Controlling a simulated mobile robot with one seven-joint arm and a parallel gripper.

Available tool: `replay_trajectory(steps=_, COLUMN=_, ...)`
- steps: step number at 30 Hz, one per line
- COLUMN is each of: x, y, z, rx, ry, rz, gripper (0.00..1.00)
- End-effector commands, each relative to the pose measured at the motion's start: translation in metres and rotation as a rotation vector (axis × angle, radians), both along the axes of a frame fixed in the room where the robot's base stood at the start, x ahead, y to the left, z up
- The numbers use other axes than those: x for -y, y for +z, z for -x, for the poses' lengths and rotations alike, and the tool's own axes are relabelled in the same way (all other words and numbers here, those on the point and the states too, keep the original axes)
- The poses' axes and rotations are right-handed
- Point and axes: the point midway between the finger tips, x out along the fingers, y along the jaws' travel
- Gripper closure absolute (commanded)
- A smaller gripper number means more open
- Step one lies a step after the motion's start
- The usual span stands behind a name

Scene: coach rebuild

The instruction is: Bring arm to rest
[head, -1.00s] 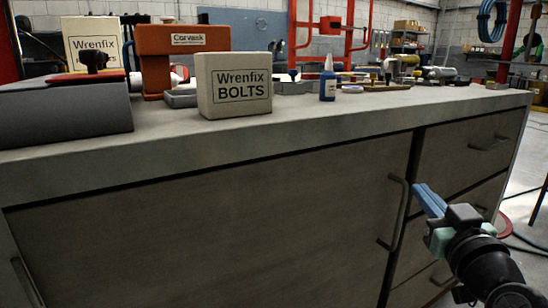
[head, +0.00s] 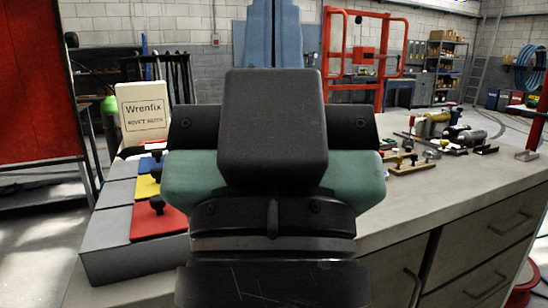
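My gripper (head: 273,12) is large in the middle of the head view, pointing up and away from me, with its dark body and green housing close to the camera. Its two blue fingers lie side by side with no clear gap, and I see nothing between them. Their tips reach the top edge of the picture. The gripper blocks my view of the middle of the workbench (head: 420,205).
A grey case with red, yellow and blue lids (head: 158,220) stands at the bench's left end, a Wrenfix box (head: 143,112) behind it. Small tools and fittings (head: 410,160) lie on the right. A red frame (head: 364,60) stands behind. The bench's front right top is bare.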

Motion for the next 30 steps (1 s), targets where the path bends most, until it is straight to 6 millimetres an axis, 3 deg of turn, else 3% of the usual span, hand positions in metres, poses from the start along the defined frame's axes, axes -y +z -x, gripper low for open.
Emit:
replay_trajectory(steps=1, x=0.0, y=0.033, z=0.0, rx=-0.001, ry=0.0, rz=0.0, gripper=1.0)
replay_trajectory(steps=21, x=0.0, y=0.234, z=-0.001, rx=-0.002, ry=0.001, rz=0.002, gripper=1.0)
replay_trajectory(steps=25, x=0.0, y=0.263, z=-0.001, rx=-0.003, ry=0.001, rz=0.001, gripper=1.0)
replay_trajectory(steps=30, x=0.0, y=0.281, z=-0.001, rx=-0.003, ry=0.001, rz=0.001, gripper=1.0)
